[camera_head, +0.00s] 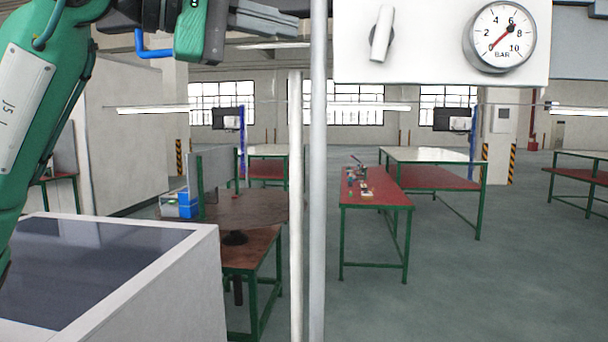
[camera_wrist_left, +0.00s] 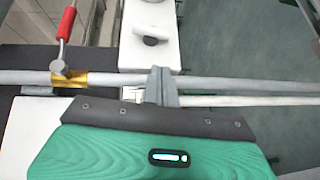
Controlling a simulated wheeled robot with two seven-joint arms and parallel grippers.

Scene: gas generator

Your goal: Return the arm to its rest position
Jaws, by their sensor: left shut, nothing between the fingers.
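My left gripper (camera_head: 272,20) is at the top of the head view, on the green arm that comes in from the left. Its grey fingers point right, left of the white panel and close to the vertical pipes in the picture. In the left wrist view the fingers (camera_wrist_left: 161,86) are together, with nothing seen between them. They appear in front of a light pipe (camera_wrist_left: 230,86); I cannot tell whether they touch it. My right gripper is not in view.
Two vertical pipes (camera_head: 318,200) stand mid-view. A white-walled box (camera_head: 185,285) with a dark top is at lower left. A red-handled lever (camera_wrist_left: 67,24) and brass fitting (camera_wrist_left: 70,79) are on the pipe in the wrist view. Workbenches (camera_head: 375,190) stand farther back, with open floor at right.

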